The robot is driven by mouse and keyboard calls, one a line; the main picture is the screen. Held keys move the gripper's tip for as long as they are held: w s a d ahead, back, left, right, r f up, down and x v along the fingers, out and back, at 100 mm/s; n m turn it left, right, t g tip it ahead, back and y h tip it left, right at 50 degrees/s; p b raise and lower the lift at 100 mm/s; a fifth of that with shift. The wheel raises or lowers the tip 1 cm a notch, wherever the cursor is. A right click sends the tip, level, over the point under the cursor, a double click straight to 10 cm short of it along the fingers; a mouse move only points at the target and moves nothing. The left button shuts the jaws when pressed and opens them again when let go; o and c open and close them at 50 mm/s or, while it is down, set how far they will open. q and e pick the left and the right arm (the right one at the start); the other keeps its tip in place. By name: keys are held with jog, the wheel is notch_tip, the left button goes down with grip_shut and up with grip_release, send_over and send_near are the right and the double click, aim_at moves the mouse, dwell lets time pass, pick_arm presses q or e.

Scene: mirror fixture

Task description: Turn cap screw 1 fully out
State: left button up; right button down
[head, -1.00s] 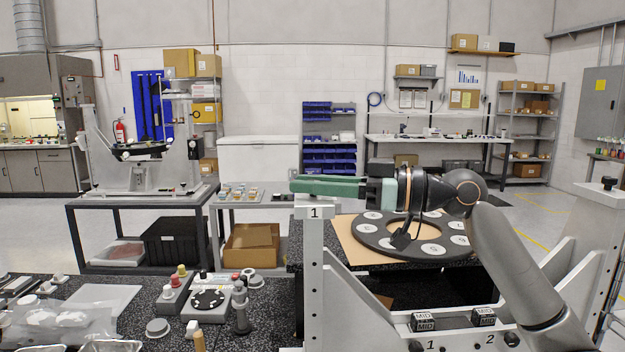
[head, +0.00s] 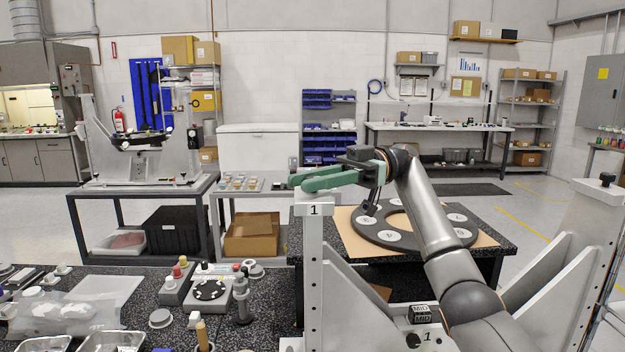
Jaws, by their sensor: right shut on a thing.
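The left post (head: 314,250) of the pale mirror fixture stands upright in front of me, with a "1" label near its top. My right gripper (head: 301,181), with green fingers, is at the top of this post, its arm reaching in from the lower right. Its fingers are shut on cap screw 1, which they hide. I cannot tell how far out of the post the screw is. The right post (head: 596,225) has a black cap screw (head: 607,179) upright on its top. My left gripper is not in view.
Behind the fixture, a dark ring with numbered white discs (head: 457,235) lies on a tan board. A bench at the lower left holds a control box (head: 208,291), knobs, a plastic bag (head: 55,310) and metal trays (head: 112,342).

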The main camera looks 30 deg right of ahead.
jog(key=shift+n+g, duration=0.6)
jog(key=shift+g, duration=0.3)
jog(key=shift+f+n+g, duration=0.2)
jog(key=shift+n+g, duration=0.1)
jog(key=shift+g, duration=0.2)
jog(key=c, duration=0.7)
grip_release()
jog(key=shift+r, duration=0.1)
jog(key=shift+o, duration=0.2)
jog(key=shift+r, duration=0.15)
